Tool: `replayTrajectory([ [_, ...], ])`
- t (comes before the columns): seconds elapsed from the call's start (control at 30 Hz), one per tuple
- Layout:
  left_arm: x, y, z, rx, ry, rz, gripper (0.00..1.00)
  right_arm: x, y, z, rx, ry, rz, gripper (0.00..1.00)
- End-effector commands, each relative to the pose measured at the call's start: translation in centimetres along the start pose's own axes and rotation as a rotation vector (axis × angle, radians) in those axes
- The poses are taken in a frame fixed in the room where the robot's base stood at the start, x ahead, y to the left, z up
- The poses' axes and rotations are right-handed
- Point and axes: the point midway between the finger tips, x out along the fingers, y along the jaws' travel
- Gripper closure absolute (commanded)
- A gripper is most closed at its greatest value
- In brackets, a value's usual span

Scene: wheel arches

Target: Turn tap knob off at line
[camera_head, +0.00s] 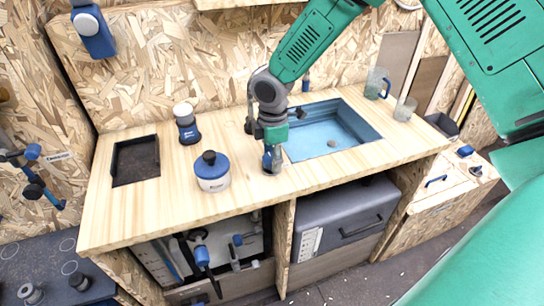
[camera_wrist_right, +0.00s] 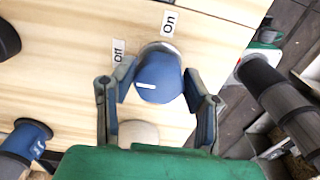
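The tap knob (camera_wrist_right: 158,78) is blue with a short white line on its lower left part. In the right wrist view an "On" label (camera_wrist_right: 169,23) lies above it and an "Off" label (camera_wrist_right: 118,51) to its upper left. My right gripper (camera_wrist_right: 160,84) is open, with one finger on each side of the knob; contact is not clear. In the head view my right gripper (camera_head: 272,158) reaches down to the counter just left of the blue sink (camera_head: 350,122), largely hiding the knob. My left gripper is not in view.
A white jar with a blue lid (camera_head: 212,178) stands left of the gripper, with a blue-and-white container (camera_head: 186,128) behind it. A dark recessed tray (camera_head: 135,160) is at the counter's left. The front counter is bare.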

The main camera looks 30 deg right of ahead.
Motion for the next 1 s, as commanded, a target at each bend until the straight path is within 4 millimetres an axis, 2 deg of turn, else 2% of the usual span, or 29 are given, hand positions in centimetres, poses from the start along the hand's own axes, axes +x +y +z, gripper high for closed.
replayTrajectory([
  [0.17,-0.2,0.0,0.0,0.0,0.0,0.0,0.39,-0.1,0.2,0.2,0.013,-0.013,0.003,0.88],
  [0.4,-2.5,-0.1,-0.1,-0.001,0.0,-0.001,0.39,-0.4,0.2,0.1,0.25,-0.012,0.005,0.88],
  [0.5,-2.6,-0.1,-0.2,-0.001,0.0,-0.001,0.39,-0.3,0.3,0.0,0.308,-0.006,0.008,0.88],
  [0.77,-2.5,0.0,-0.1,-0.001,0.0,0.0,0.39,-0.2,0.4,-0.1,0.316,-0.003,0.011,0.88],
  [0.8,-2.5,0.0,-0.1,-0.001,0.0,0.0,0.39,-0.2,0.4,-0.1,0.316,-0.003,0.011,0.49],
  [0.83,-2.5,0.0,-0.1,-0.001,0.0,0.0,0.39,-0.2,0.4,-0.1,0.316,-0.004,0.011,0.39],
  [1.0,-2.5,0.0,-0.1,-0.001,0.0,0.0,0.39,-0.2,0.3,0.0,0.315,-0.006,0.008,0.39],
])
